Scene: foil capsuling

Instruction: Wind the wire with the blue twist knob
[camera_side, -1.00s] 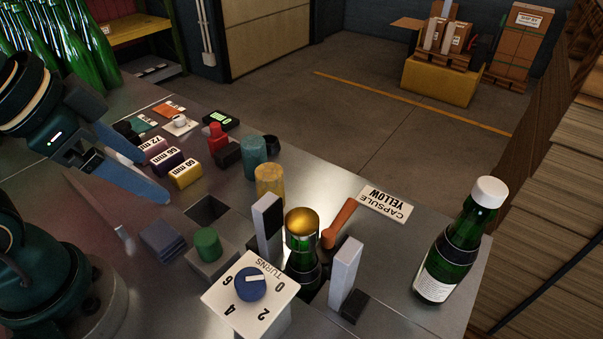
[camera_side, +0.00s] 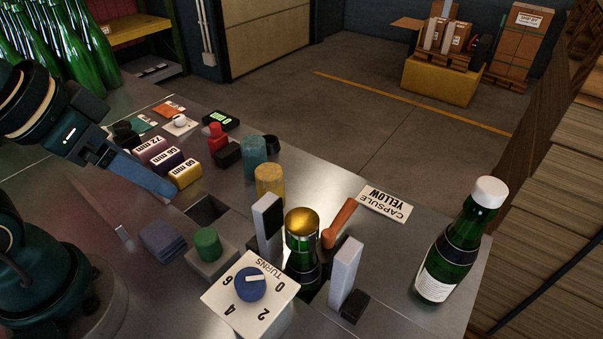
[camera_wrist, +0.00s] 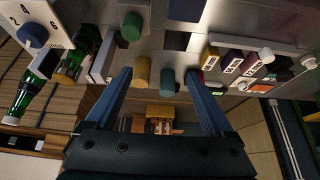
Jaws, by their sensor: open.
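The blue twist knob (camera_side: 250,284) sits on a white dial box (camera_side: 262,305) marked TURNS with 0, 2, 4 and 6. Its white bar points roughly toward 0. The knob also shows at the upper left of the wrist view (camera_wrist: 33,35). A green bottle (camera_side: 303,262) with a gold top (camera_side: 302,222) stands upright behind the dial, between a dark-topped post and a white post. I cannot make out the wire. My gripper (camera_wrist: 158,76) is open and empty, well to the left of the knob in the side view, above the bench.
An orange lever (camera_side: 340,222) is beside the bottle. A green knob (camera_side: 207,244) on a grey block and a square hole lie between my gripper and the dial. Yellow and teal cylinders stand behind. A white-capped bottle (camera_side: 450,245) stands at the right edge.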

